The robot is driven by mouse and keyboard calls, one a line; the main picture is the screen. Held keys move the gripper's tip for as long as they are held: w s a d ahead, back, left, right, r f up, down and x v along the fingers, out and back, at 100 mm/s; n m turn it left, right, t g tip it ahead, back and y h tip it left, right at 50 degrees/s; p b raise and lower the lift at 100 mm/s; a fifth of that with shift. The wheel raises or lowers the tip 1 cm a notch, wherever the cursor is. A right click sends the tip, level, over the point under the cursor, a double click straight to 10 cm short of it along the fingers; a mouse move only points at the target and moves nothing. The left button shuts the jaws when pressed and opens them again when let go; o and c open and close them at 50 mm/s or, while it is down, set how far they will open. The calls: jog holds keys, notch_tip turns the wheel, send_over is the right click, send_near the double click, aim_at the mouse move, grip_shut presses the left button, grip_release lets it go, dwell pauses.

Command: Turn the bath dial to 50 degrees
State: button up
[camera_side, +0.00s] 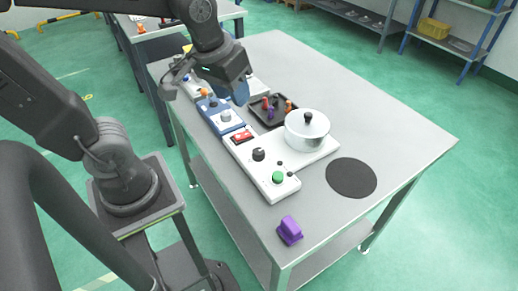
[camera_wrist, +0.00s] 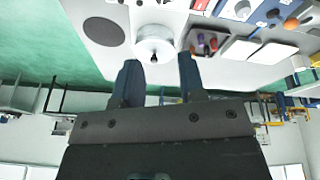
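A black knob (camera_side: 258,154) stands on a long white panel in the side view. A grey knob (camera_side: 226,116) sits on a blue unit farther back. I cannot tell which is the bath dial, and no scale is readable. A silver lidded pot (camera_side: 307,131) stands on the white base (camera_side: 268,174); the pot also shows in the wrist view (camera_wrist: 155,42). My gripper (camera_side: 241,95) is above the far half of the table, near the blue unit and apart from both knobs. In the wrist view its two fingers (camera_wrist: 159,60) are spread with nothing between them.
The white panel also has a green button (camera_side: 278,177) and a red switch (camera_side: 241,137). A dark tray (camera_side: 258,107) holds several coloured pieces beside the pot. A black round mat (camera_side: 351,178) and a purple block (camera_side: 289,230) lie nearer. The table's right side is clear.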

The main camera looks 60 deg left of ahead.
aim_at(259, 152)
jog(key=o, duration=0.4)
jog(key=w+f+n+g, duration=0.2)
jog(key=w+f+n, duration=0.1)
jog(key=w+f+n+g, duration=0.1)
jog(key=w+f+n, duration=0.2)
jog(key=w, duration=0.1)
jog(key=shift+f+g, duration=0.2)
jog(key=shift+g, duration=0.2)
jog(key=f, duration=1.3)
jog(key=shift+s+a+f, duration=0.25)
jog(key=shift+a+f, duration=0.05)
jog(key=shift+f, duration=0.1)
jog(key=c, duration=0.9)
